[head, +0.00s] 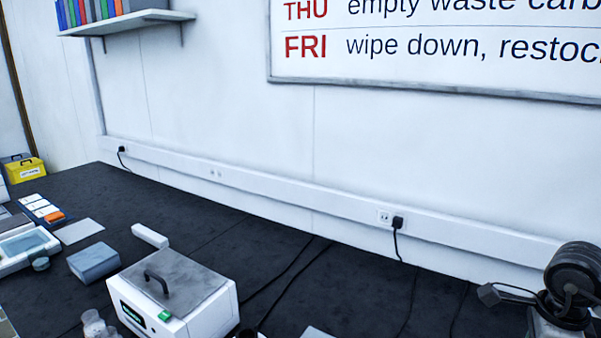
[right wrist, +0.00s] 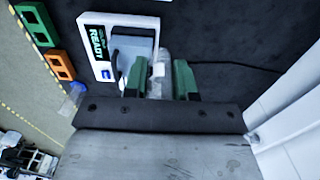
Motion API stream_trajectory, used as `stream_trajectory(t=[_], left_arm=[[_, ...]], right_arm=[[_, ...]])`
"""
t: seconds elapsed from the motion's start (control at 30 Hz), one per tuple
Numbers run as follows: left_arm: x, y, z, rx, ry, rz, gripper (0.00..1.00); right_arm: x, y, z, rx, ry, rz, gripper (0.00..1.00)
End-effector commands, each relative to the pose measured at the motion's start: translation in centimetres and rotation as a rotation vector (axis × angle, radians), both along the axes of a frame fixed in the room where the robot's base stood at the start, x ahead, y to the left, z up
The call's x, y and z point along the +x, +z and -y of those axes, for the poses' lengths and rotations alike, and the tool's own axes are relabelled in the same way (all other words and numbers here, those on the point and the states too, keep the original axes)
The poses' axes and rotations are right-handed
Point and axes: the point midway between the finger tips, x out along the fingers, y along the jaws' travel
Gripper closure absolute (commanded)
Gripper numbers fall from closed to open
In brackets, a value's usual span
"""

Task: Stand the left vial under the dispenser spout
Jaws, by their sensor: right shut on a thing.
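My right gripper (right wrist: 160,78) shows in the right wrist view with its two green fingers closed on a clear vial (right wrist: 157,82). The vial is beside a white device (right wrist: 98,48) whose display reads READY; whether they touch I cannot tell. I cannot make out a spout. A second clear vessel (right wrist: 72,98) is to the left of the gripper in that view. In the head view, clear vessels (head: 94,325) show at the lower edge, partly cut off. I cannot tell which vial is held. My left gripper is in neither view.
A white box with a grey handled lid (head: 165,285) stands on the dark bench (head: 240,240). A grey block (head: 93,262) is left of it. Cables cross the bench toward the wall. Green (right wrist: 36,24) and orange (right wrist: 60,66) blocks are left in the wrist view.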

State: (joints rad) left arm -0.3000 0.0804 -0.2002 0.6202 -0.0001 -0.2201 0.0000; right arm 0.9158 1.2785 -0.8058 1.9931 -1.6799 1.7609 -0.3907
Motion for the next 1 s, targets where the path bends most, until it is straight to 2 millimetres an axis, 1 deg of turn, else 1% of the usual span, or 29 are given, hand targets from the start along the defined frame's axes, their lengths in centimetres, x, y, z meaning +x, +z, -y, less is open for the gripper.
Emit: stream_trajectory(t=[0.03,0.07,0.23,0.37,0.47,0.57,0.7,0.8,0.9,1.0], left_arm=[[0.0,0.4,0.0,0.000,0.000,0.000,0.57],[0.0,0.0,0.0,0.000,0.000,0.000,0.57],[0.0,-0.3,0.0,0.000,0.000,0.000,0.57],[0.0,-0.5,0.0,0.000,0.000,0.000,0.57],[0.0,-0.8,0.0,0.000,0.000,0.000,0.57],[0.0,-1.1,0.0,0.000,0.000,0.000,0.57],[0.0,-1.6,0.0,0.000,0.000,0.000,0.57],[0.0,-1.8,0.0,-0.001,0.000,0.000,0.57],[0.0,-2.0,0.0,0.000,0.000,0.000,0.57],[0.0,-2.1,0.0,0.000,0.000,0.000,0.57]], right_arm=[[0.0,0.6,-0.3,0.000,0.024,-0.002,1.00],[0.0,-0.2,-0.7,0.000,0.064,-0.006,1.00],[0.0,-1.7,-2.5,-0.003,0.276,-0.011,1.00],[-0.2,-3.2,-4.4,-0.005,0.499,-0.018,1.00],[-0.5,-4.6,-6.5,-0.004,0.720,-0.022,1.00],[-0.9,-6.3,-8.9,-0.002,0.995,-0.025,1.00],[-2.0,-8.4,-12.7,0.001,1.424,-0.022,1.00],[-2.8,-9.6,-14.9,0.003,1.687,-0.016,1.00],[-3.4,-10.3,-16.5,0.002,1.891,-0.010,1.00],[-3.9,-10.8,-17.6,0.002,2.027,-0.003,1.00]])
